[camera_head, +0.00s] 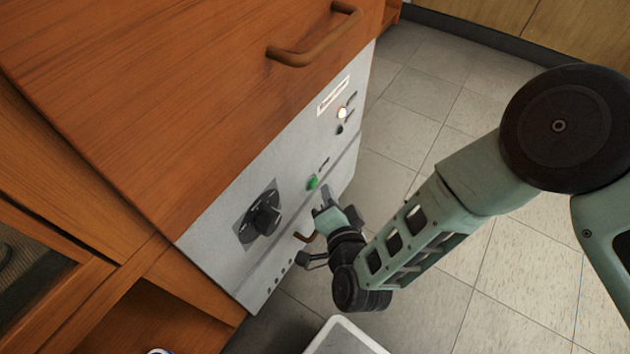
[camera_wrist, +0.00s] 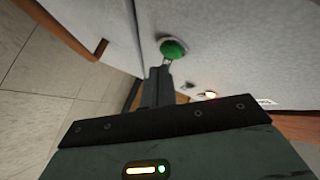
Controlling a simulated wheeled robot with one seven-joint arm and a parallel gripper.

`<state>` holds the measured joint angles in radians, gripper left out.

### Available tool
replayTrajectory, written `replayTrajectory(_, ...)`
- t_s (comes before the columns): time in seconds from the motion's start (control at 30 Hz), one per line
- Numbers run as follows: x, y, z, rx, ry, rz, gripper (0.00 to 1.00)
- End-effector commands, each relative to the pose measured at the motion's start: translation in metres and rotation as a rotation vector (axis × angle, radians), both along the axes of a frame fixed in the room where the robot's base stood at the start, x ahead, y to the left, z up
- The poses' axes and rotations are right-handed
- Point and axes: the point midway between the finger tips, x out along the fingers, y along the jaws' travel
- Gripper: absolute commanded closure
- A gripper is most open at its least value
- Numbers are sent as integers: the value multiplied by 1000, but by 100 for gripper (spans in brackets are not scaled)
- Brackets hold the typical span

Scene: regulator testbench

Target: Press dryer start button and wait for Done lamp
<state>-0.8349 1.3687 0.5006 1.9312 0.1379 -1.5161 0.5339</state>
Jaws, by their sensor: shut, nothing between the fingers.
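The dryer's light grey front panel (camera_head: 290,165) is set under a wooden top. A green button (camera_head: 312,182) sits on it; it also shows in the wrist view (camera_wrist: 173,49). My gripper (camera_head: 326,190) is shut and empty, its tips just by the button. In the wrist view the fingertips (camera_wrist: 165,68) appear at the button's edge; I cannot tell whether they touch it. An upper lamp (camera_head: 342,113) glows warm white, and a small dark green lamp (camera_head: 339,129) below it looks unlit. Their labels are too small to read.
A black rotary knob (camera_head: 263,219) is left of the button on the panel. A brown handle (camera_head: 315,40) sticks out from the wood above. A white-rimmed bin (camera_head: 343,338) stands at the bottom. Tiled floor (camera_head: 450,95) is open to the right.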

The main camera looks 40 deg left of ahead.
Motion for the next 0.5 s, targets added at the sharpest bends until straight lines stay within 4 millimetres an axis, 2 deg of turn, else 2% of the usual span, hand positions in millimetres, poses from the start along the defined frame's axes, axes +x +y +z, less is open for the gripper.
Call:
replayTrajectory(0.27,0,-2,0,-1,0,0,100)
replayTrajectory(0.5,3,-23,0,-4,0,-2,100)
